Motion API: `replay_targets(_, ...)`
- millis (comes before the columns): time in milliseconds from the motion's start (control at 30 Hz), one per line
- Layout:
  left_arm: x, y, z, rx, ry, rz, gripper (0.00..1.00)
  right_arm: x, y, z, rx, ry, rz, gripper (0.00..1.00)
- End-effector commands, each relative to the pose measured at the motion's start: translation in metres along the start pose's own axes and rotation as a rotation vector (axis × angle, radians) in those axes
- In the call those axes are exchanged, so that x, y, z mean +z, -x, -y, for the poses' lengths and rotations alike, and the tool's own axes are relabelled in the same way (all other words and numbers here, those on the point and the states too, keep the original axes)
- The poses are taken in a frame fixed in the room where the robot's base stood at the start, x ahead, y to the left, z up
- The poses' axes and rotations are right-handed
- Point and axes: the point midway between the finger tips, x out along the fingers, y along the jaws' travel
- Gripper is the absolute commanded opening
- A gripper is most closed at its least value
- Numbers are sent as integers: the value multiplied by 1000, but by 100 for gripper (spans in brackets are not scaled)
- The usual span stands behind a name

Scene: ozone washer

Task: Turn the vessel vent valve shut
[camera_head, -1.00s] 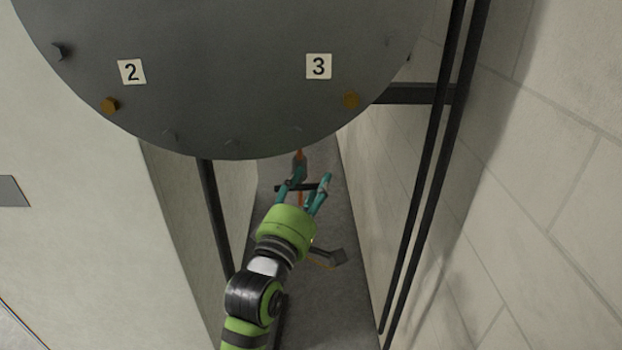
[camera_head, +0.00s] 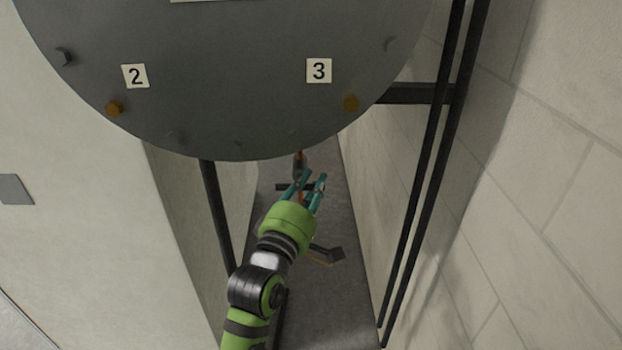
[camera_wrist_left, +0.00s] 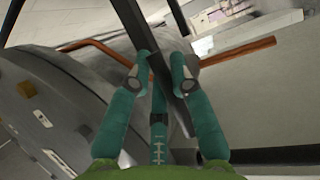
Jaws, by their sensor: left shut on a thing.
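My left gripper (camera_head: 312,178) is below the rim of the large grey vessel end (camera_head: 230,110), at the valve area in the narrow gap. Its teal fingers are closed in on a dark bar (camera_head: 283,187), which looks like the vent valve's lever. In the left wrist view the bar (camera_wrist_left: 135,22) passes between the fingertips (camera_wrist_left: 162,66) and crosses a copper-coloured pipe (camera_wrist_left: 240,53). The valve body is mostly hidden by the fingers, so the lever's exact angle to the pipe is hard to tell. My right gripper is not in view.
Vertical dark pipes (camera_head: 428,160) run along the block wall (camera_head: 545,190) on the right. A pale panel (camera_head: 70,200) closes off the left. A dark leg (camera_head: 215,215) stands left of my arm. A small dark fitting (camera_head: 327,252) sits low beside my wrist.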

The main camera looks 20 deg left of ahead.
Motion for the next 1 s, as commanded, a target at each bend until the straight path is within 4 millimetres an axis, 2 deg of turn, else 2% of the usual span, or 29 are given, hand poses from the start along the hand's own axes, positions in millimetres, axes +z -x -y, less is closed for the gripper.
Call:
replay_targets(167, 0, 0, 0, 3, -5, -1, 0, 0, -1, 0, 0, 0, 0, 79)
replay_targets(200, 0, 0, 0, 3, -5, -1, 37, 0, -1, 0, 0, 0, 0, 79)
replay_targets(233, 0, 0, 0, 3, -5, -1, 46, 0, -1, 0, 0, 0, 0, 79)
replay_targets(567, 0, 1, 0, 3, -3, -1, 46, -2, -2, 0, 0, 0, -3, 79)
replay_targets(667, 0, 7, 1, 2, -2, -1, 46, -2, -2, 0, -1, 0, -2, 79)
replay_targets(767, 0, 20, 1, 1, -2, -1, 46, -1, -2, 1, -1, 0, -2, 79)
replay_targets(1000, 0, 70, 2, -1, -3, -1, 46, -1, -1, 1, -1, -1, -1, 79)
